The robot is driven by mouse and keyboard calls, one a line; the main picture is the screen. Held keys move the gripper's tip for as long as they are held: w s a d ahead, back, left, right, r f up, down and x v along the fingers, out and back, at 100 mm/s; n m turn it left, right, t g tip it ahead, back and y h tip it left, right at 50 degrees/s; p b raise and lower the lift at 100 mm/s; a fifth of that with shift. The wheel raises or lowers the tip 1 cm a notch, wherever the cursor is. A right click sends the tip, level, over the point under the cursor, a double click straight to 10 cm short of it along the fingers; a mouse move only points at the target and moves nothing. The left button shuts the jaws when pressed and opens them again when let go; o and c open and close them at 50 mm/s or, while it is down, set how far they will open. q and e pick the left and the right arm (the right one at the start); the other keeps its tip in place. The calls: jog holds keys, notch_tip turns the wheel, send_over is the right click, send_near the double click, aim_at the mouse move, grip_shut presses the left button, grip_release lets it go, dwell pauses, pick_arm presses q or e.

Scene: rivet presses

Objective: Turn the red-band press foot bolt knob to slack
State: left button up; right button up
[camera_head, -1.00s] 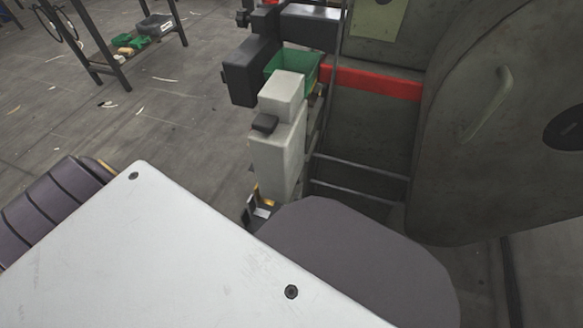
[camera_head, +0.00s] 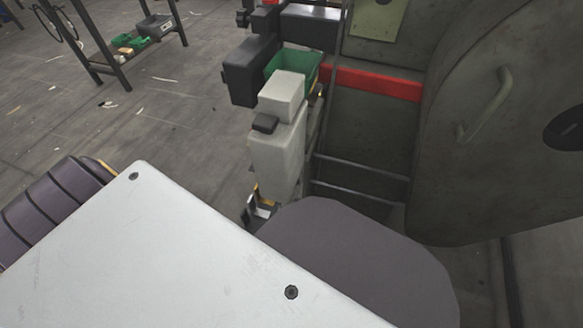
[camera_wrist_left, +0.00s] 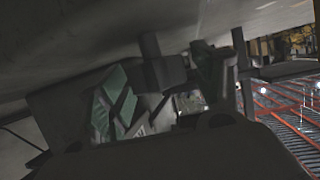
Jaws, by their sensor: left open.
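The red-band press (camera_head: 365,130) is a dark grey-green machine with a red stripe (camera_head: 372,83), right of centre in the head view. My left gripper (camera_head: 260,207) points down beside the press's lower left side, below a pale grey wrist link; it is small and partly hidden by my own white cover. In the left wrist view the open gripper (camera_wrist_left: 168,100) shows dark, with greenish, faceted finger parts. Dark posts and blocks stand beyond the fingers. I cannot tell which of these shapes, if any, is the foot bolt knob, nor whether the gripper touches it. My right gripper is not in view.
A green bin (camera_head: 292,66) and dark box-shaped parts (camera_head: 250,72) sit at the press's upper left. A curved panel with a handle (camera_head: 487,105) stands at right. A table with small items (camera_head: 150,30) is far left. Floor between is mostly clear.

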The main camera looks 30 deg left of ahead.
aim_at(291, 212)
pick_arm(q)
jog(key=shift+r, duration=0.5)
jog(key=shift+r, duration=4.45)
jog(key=shift+s, duration=0.2)
